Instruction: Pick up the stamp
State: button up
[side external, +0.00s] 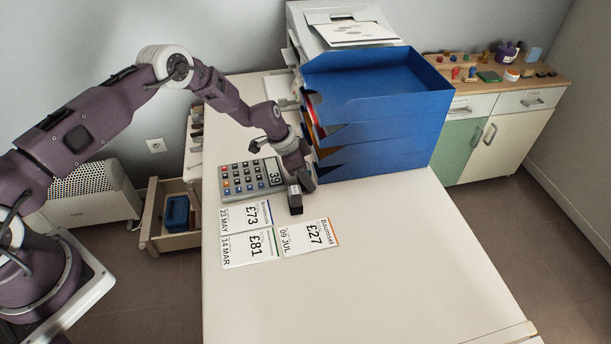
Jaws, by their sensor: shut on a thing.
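The stamp (295,203) is a small black block with a pale patch on its upper part. My gripper (296,186) comes down from the upper left and is shut on the stamp's top. The fingertips are small and dark here, so the exact contact is hard to see. I cannot tell whether the stamp's base touches the desk.
A calculator (251,179) lies close left of my gripper. Three price cards (308,237) lie in front. Stacked blue trays (384,135) stand close behind on the right, before a printer (340,25). The desk's front and right (400,260) are clear.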

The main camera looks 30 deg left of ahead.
notch_tip(320, 180, up, 28)
jog(key=o, duration=0.8)
jog(key=shift+f, duration=0.1)
jog(key=c, duration=0.5)
jog(key=shift+o, duration=0.2)
jog(key=m+g, duration=0.6)
jog(key=m, duration=1.2)
send_over(241, 257)
jog(key=w+a, duration=0.1)
notch_tip(241, 257, down, 20)
jog(key=shift+w+a+f, duration=0.1)
jog(key=shift+f, duration=1.45)
jog(key=shift+w+f, duration=0.1)
jog(key=shift+f, duration=1.45)
